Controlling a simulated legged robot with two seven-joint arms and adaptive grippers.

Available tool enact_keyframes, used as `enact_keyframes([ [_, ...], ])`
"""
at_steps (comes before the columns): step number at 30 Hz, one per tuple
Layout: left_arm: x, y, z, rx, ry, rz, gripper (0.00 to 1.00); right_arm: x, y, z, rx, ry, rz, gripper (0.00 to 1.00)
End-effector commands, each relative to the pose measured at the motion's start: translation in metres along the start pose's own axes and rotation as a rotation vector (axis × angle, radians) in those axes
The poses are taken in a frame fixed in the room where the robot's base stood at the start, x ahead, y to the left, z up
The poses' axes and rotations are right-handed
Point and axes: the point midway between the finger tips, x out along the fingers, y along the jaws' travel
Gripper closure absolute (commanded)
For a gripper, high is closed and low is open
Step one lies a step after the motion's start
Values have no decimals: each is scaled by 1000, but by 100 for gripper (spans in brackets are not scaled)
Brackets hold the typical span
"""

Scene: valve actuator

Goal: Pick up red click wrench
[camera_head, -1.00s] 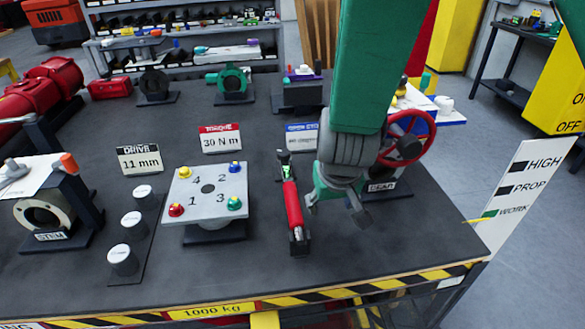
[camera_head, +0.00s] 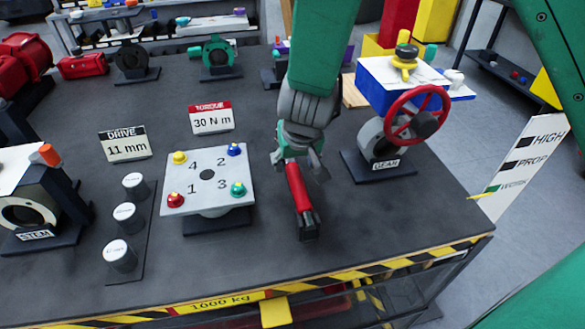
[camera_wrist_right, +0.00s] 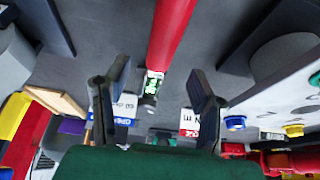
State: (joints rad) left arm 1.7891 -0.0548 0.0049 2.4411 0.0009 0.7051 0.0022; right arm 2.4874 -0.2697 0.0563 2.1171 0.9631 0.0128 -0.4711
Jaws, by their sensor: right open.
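The red click wrench (camera_head: 299,192) lies on the dark bench top, right of the numbered plate, its dark end toward the front edge. My right gripper (camera_head: 299,168) is over the wrench's far end and hides its head. In the right wrist view, the open gripper (camera_wrist_right: 158,78) has one finger on each side of the wrench head. The red shaft (camera_wrist_right: 172,35) runs up out of the picture between the fingers. No finger is clearly touching the wrench. My left gripper is not in view.
The numbered plate (camera_head: 207,181) with coloured knobs stands left of the wrench. The gear unit (camera_head: 385,145) with a red handwheel (camera_head: 416,114) stands to the right. The torque sign (camera_head: 212,118) is behind the plate. Bench space in front of the wrench is clear.

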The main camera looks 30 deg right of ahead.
Motion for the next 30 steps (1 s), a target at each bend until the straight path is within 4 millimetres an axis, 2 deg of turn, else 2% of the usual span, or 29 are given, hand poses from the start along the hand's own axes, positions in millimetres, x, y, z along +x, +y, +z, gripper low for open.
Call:
enact_keyframes([
  [5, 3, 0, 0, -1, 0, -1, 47, 14, 5, 1, 5, -3, -5, 49],
  [13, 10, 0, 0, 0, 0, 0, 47, 56, 12, 4, 9, -7, -11, 49],
  [22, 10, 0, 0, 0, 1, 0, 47, 57, 4, 5, 2, 0, -2, 49],
  [23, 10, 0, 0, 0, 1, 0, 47, 57, 3, 5, 2, 0, -1, 53],
  [24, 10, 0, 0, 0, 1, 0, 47, 57, 3, 5, 1, 0, 0, 67],
  [27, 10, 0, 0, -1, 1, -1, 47, 57, 3, 4, 2, -1, -1, 100],
  [30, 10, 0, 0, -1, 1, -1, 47, 58, 4, 4, 2, -2, -6, 100],
])
